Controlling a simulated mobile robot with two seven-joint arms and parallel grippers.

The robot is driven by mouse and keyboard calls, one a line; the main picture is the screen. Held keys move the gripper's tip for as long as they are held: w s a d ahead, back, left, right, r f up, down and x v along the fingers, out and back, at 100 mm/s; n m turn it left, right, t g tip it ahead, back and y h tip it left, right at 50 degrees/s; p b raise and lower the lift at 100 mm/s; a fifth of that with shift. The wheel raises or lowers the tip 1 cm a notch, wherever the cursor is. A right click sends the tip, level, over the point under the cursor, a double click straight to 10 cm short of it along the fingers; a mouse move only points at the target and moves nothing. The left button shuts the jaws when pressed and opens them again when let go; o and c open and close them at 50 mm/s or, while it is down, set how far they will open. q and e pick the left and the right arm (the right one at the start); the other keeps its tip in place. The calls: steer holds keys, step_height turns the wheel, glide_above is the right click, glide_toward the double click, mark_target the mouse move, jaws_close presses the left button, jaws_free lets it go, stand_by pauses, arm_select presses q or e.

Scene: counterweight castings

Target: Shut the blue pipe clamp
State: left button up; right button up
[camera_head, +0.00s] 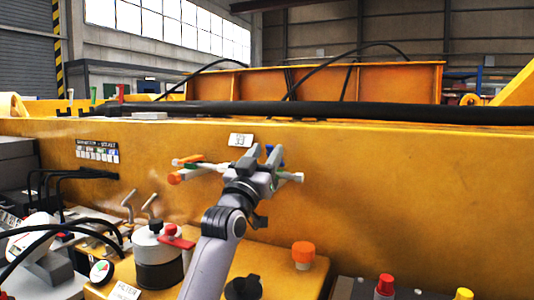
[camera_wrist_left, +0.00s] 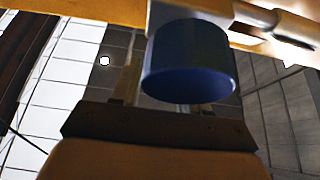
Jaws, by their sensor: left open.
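My left gripper (camera_head: 265,155) is open at the yellow machine wall, in front of a cluster of short pipes with coloured ends. A small blue part (camera_head: 269,149) shows between its fingertips, most of it hidden by the gripper. In the left wrist view a blue cylindrical piece (camera_wrist_left: 190,65), which looks like the blue pipe clamp's part, hangs from a pale pipe (camera_wrist_left: 110,10) close in front of the gripper (camera_wrist_left: 168,95). It covers much of the fingers. I cannot tell whether they touch it, or how far the clamp is closed. My right gripper is not in view.
Below are an orange knob (camera_head: 303,254), a grey canister (camera_head: 158,262) and a red button (camera_head: 385,284). The yellow wall (camera_head: 400,180) to the right is clear.

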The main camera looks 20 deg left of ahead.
mark_target(268, 147)
arm_select(q)
steer(key=shift+b+v, duration=0.35)
steer(key=shift+v, duration=2.55)
steer(key=r+g+p, duration=0.2)
steer(key=p, duration=0.3)
steer(key=w+r+g+p, duration=0.1)
steer(key=r+g+p, duration=0.1)
steer(key=p, duration=0.3)
steer(key=shift+r+g, duration=0.15)
steer(key=shift+g, duration=0.65)
steer(key=shift+w, duration=0.3)
steer(key=shift+w+d+p, duration=0.15)
steer(key=shift+w+p, duration=0.55)
steer(key=shift+w, duration=2.45)
